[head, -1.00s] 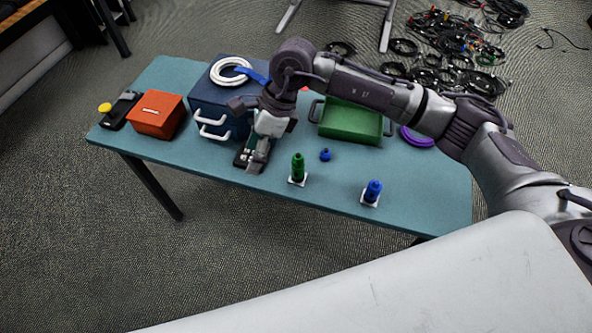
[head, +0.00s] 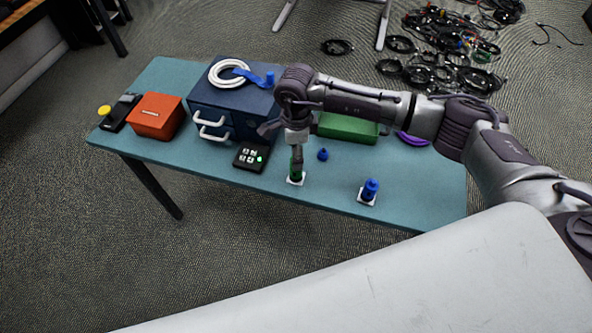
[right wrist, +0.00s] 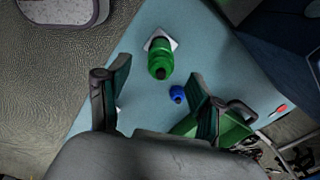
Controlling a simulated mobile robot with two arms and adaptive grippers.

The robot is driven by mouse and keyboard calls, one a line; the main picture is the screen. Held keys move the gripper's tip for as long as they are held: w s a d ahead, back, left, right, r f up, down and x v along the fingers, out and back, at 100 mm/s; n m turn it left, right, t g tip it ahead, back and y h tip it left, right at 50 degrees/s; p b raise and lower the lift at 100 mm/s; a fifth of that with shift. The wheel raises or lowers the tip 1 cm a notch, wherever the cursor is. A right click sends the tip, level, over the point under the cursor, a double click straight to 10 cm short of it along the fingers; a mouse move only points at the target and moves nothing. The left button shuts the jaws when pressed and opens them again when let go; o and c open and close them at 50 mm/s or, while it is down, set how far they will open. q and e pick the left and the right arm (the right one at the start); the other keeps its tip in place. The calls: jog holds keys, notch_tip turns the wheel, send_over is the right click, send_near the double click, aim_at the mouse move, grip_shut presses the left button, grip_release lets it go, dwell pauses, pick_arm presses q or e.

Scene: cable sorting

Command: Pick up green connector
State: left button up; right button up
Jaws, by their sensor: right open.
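The green connector (head: 296,175) stands upright on a small white square pad near the table's front edge. In the right wrist view the green connector (right wrist: 160,65) shows just beyond the gap between the fingertips. My right gripper (head: 297,155) is directly above it in the head view, pointing down and partly covering its top. In the right wrist view its two fingers (right wrist: 152,85) are spread apart with nothing held between them. My left gripper is not in view.
A small blue piece (head: 323,154) and a blue connector (head: 371,187) on a white pad (head: 367,200) stand to the right. A black button box (head: 250,157) lies to the left. A dark blue drawer box (head: 232,98), red box (head: 156,116) and green tray (head: 347,129) stand behind.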

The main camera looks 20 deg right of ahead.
notch_tip(320, 180, down, 4)
jog(key=shift+d+f+p, duration=0.1)
jog(key=shift+p, duration=0.3)
grip_shut()
